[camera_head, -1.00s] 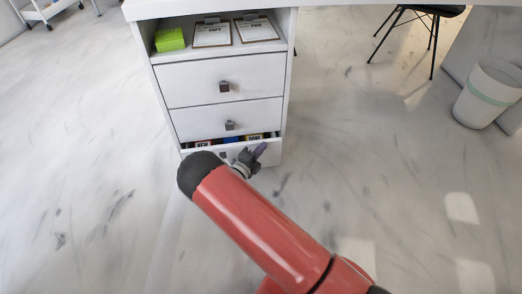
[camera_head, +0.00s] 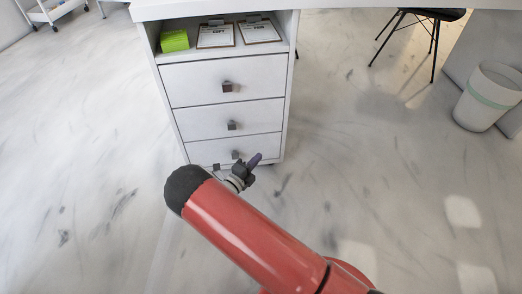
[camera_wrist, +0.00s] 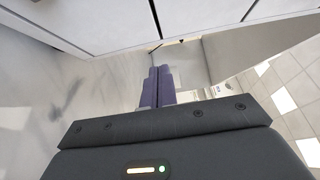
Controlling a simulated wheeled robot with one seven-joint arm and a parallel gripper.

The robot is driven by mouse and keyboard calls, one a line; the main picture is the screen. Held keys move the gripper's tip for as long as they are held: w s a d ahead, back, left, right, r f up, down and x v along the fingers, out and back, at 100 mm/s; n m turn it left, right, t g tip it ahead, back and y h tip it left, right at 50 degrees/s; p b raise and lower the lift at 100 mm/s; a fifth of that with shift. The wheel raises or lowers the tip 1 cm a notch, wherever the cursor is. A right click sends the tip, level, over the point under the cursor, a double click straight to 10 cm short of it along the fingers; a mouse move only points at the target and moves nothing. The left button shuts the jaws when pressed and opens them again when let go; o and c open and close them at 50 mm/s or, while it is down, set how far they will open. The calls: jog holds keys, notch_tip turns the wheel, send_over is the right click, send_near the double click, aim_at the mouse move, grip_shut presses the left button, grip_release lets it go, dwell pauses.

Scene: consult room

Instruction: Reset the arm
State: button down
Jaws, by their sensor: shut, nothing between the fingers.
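My red arm (camera_head: 255,238) reaches up from the lower right in the head view. My gripper (camera_head: 256,159) is just in front of the lower right of the white drawer unit (camera_head: 288,85). In the wrist view my gripper (camera_wrist: 157,86) shows two purple-grey fingers shut together with nothing between them. The bottom drawer (camera_head: 262,145) looks flush with the unit, its knob near my gripper. Whether my gripper touches the drawer front cannot be told. My arm hides part of the floor in front.
The upper drawers (camera_head: 190,85) are shut. The open shelf above holds a green box (camera_head: 174,41) and two clipboards (camera_head: 215,35). A waste bin (camera_head: 487,97) and a black chair (camera_head: 432,14) stand at the right, a white trolley (camera_head: 45,12) at top left.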

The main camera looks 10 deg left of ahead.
jog(key=v, duration=0.6)
jog(key=s+d+r+m+g+p, duration=0.2)
jog(key=d+r+m+g, duration=0.5)
jog(key=d+r+m, duration=0.5)
jog(key=s+d+r+m+g+p, duration=0.1)
jog(key=s+d+r+m+g, duration=0.1)
jog(key=d+r+m+g, duration=0.8)
jog(key=s+d+r+m+t+y+p, duration=0.1)
jog(key=s+d+r+m+t+y, duration=0.2)
jog(key=s+r+m, duration=0.6)
jog(key=s+d+r+m+t+y+p, duration=0.2)
jog(key=s+r+m, duration=0.7)
jog(key=m, duration=0.8)
jog(key=d+r+t+y, duration=0.1)
jog(key=d+r+y, duration=0.1)
jog(key=y, duration=0.1)
jog(key=shift+s+d+m+t, duration=0.2)
jog(key=shift+s+m+t, duration=0.1)
jog(key=shift+s, duration=0.05)
jog(key=shift+d, duration=0.1)
